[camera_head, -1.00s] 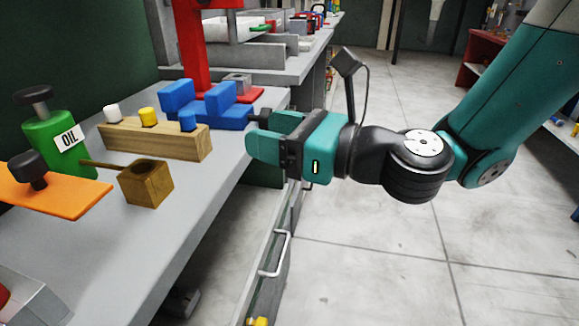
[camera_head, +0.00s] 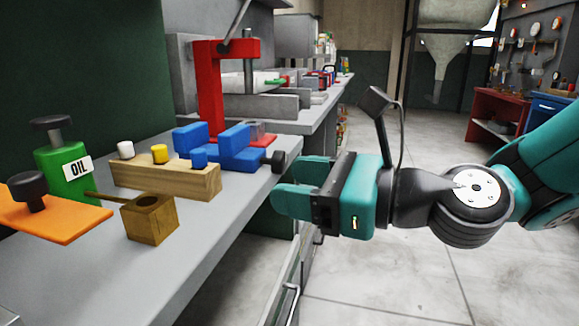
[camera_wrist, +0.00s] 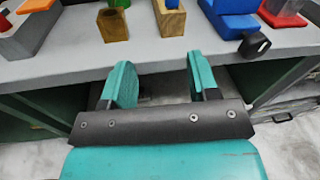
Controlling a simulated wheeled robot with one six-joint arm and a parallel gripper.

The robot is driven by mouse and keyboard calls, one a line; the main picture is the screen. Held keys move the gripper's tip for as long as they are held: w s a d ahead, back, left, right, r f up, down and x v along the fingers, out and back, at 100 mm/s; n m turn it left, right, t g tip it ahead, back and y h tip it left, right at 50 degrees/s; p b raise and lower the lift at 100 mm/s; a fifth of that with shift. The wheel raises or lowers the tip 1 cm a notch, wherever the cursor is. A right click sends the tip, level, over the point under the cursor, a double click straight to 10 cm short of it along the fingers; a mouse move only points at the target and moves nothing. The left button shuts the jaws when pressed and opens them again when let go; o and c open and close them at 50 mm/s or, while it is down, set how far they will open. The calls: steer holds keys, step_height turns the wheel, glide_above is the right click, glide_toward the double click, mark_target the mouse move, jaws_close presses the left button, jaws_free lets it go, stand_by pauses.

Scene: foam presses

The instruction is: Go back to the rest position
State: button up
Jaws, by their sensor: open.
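My gripper (camera_head: 292,200) is teal with dark parts. In the head view it stands at the right of the grey workbench (camera_head: 225,215), just off its front edge. Its two teal fingers point left toward the bench. In the wrist view the gripper (camera_wrist: 162,85) shows its fingers spread apart, with nothing between them. The bench edge lies beyond the fingertips there. The gripper appears clear of the objects on the bench.
Floor at right is clear.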

steer(key=s+d+f+n+g+h, duration=0.4)
steer(key=s+d+f+n+h, duration=0.15)
steer(key=n, duration=0.85)
steer(key=s+d+f+n+g+h, duration=0.45)
steer(key=s+n, duration=0.25)
steer(key=n, duration=0.7)
step_height(320, 180, up, 28)
steer(key=d+h+p, duration=0.1)
steer(key=p, duration=2.6)
steer(key=shift+s+d+f+n, duration=0.15)
steer(key=shift+s+f+n, duration=0.05)
steer(key=shift+s+n, duration=0.1)
